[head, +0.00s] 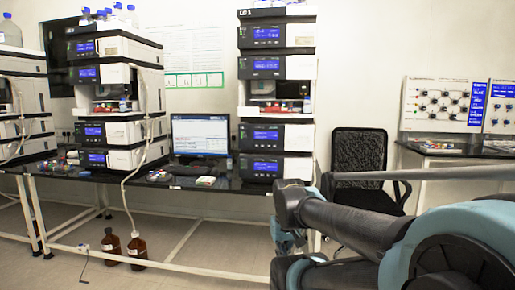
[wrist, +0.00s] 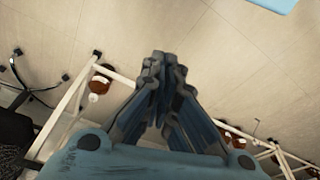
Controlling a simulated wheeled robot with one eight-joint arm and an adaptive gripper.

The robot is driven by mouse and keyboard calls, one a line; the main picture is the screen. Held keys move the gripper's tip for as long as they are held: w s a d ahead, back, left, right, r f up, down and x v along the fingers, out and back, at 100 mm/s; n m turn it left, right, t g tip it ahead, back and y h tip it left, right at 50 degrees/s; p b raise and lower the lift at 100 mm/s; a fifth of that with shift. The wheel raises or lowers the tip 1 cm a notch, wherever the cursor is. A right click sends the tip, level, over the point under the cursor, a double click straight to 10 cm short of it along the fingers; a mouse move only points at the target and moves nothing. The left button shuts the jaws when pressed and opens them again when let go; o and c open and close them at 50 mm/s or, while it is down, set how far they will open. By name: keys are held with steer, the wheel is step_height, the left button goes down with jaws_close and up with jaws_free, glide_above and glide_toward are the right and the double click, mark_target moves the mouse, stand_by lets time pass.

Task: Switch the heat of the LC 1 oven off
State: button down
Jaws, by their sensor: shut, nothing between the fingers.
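The LC 1 stack (head: 305,65) stands on the dark bench in the middle of the head view, with its label on the top tray. Its several black-and-white modules have lit blue displays. Which module is the oven, and what its display reads, is too small to tell. My gripper (wrist: 162,58) is shut and empty in the wrist view, pointing down over the floor, away from the stack. In the head view part of it shows low in front of the bench, mostly hidden by my arm.
A second stack (head: 148,80) and a monitor (head: 200,135) stand left of LC 1 on the bench (head: 120,187). Brown bottles (head: 137,250) stand on the floor below. A black chair (head: 358,165) is to the right, before another bench with panels (head: 435,105).

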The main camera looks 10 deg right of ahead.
mark_target(257, 145)
steer(key=shift+w+a, duration=0.35)
steer(key=shift+w, duration=0.1)
steer(key=w+r+n+t, duration=0.1)
steer(key=w+r+t, duration=0.1)
steer(key=w+r, duration=0.65)
steer(key=w+r+n+t, duration=0.1)
steer(key=w+r, duration=0.5)
steer(key=w, duration=0.6)
steer(key=w+r+t, duration=0.1)
steer(key=w+r, duration=0.2)
steer(key=w, duration=0.6)
steer(key=w+a+r+n+t, duration=0.1)
steer(key=w+r, duration=0.2)
steer(key=w, duration=0.7)
steer(key=w+r+t, duration=0.2)
steer(key=w+r, duration=0.1)
steer(key=w, duration=0.7)
steer(key=shift+w+a+n, duration=0.15)
steer(key=shift+a+n, duration=0.2)
steer(key=shift+n, duration=0.05)
steer(key=w+d, duration=0.2)
steer(key=w, duration=0.6)
steer(key=shift+w+d, duration=0.15)
steer(key=shift+d, duration=0.2)
